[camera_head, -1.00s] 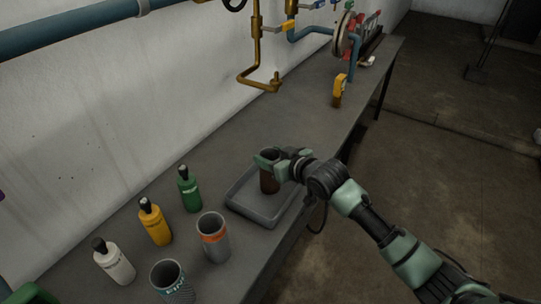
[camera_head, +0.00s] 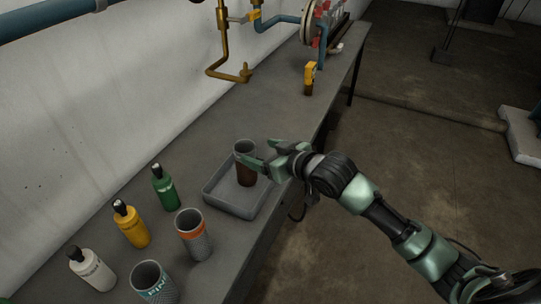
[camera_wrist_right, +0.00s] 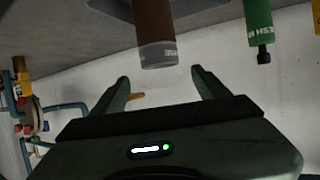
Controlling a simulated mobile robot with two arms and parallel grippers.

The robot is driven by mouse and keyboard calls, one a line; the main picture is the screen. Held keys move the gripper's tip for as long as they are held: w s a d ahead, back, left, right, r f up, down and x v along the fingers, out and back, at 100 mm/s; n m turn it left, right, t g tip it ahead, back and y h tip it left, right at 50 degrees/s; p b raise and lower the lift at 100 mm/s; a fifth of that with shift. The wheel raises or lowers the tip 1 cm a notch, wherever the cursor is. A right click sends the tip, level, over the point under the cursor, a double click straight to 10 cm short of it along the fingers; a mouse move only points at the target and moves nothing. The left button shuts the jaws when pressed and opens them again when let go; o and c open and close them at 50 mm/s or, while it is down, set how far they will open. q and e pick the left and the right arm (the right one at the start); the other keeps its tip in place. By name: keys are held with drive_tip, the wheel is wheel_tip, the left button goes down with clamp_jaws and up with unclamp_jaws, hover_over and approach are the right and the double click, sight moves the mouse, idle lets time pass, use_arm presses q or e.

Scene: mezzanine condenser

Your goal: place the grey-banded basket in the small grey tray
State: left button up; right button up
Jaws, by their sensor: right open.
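The grey-banded basket (camera_head: 245,164) is a brown cylinder with a grey band at its top. It stands upright in the small grey tray (camera_head: 212,196) on the bench. My right gripper (camera_head: 262,160) is open beside the basket, on its right side in the head view. In the right wrist view the basket (camera_wrist_right: 155,35) appears upside down, ahead of and between the two spread fingers (camera_wrist_right: 160,88), with a gap to each. My left gripper does not show clearly in the head view.
On the bench left of the tray stand a green bottle (camera_head: 164,188), a yellow bottle (camera_head: 132,226), a white bottle (camera_head: 92,270), an orange-banded basket (camera_head: 193,236) and a teal-lettered basket (camera_head: 154,284). A yellow device (camera_head: 310,76) stands farther back. Bench between is clear.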

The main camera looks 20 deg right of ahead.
drive_tip(key=v, duration=0.4)
drive_tip(key=shift+a, duration=0.1)
drive_tip(key=s+a+f+g+h, duration=0.2)
drive_tip(key=s+f+g, duration=0.1)
drive_tip(key=s+f, duration=0.75)
drive_tip(key=s+d+f+m+g+h, duration=0.1)
drive_tip(key=s+f+g, duration=0.25)
drive_tip(key=s, duration=0.65)
drive_tip(key=s+d+f+m+g+h, duration=0.25)
drive_tip(key=s+f, duration=0.25)
drive_tip(key=s, duration=0.5)
wheel_tip(320, 180, down, 24)
drive_tip(key=n+g, duration=0.1)
drive_tip(key=s+d+f+g, duration=0.1)
drive_tip(key=s+d+f, duration=0.1)
drive_tip(key=s+f, duration=1.5)
drive_tip(key=shift+s+d+f+g, duration=0.15)
drive_tip(key=shift+s+f+g, duration=0.2)
drive_tip(key=shift+f, duration=0.25)
